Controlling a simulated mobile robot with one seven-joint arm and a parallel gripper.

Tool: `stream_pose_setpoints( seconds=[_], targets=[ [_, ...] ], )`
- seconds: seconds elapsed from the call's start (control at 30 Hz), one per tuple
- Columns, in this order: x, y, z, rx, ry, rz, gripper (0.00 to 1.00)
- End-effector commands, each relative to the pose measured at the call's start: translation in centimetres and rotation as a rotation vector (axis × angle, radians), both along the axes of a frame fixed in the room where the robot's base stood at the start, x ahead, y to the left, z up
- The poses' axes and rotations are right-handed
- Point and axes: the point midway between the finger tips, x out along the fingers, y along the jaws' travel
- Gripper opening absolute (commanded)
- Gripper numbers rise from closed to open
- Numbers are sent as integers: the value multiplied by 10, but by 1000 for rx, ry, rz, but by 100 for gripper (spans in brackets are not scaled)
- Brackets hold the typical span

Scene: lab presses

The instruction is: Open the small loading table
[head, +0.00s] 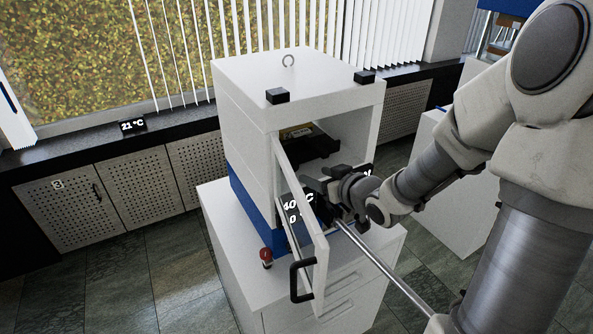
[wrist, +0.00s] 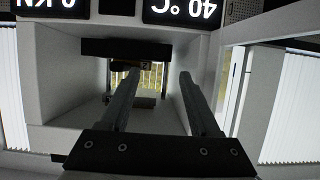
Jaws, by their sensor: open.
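A white press (head: 245,115) with a blue lower band stands on a white cabinet. Its white-framed front door (head: 318,250) is swung open towards me, with a black handle (head: 302,282) near its lower front corner. Inside the chamber is a dark plate (head: 318,150); I cannot tell whether this is the loading table. My gripper (head: 313,188) is at the chamber opening, beside the door and in front of the display. In the wrist view the gripper (wrist: 158,76) has its fingers apart, pointing into the chamber, with nothing between them. The arm hides part of the press front.
A red knob (head: 266,256) sits at the press's lower left corner. The white cabinet (head: 238,270) with drawers is below. A window sill and perforated panels run behind. Another white cabinet (head: 445,190) stands at right. Tiled floor (head: 150,285) is free at left.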

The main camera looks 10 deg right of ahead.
Motion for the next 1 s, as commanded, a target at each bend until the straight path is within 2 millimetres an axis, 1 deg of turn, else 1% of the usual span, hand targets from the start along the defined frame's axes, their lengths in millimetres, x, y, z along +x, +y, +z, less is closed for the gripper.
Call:
stream_pose_setpoints(
  seconds=[0.03, 0.2, 0.4, 0.5, 0.7, 1.0],
  targets=[
    [9, 4, -6, 3, 1, 3, 63],
    [39, 14, -18, 3, 0, 2, 63],
    [70, 23, -31, 2, 1, 1, 63],
    [82, 27, -36, 1, 0, 0, 63],
    [96, 31, -42, -1, 1, -1, 63],
    [98, 31, -43, -1, 0, -2, 63]
  ],
)
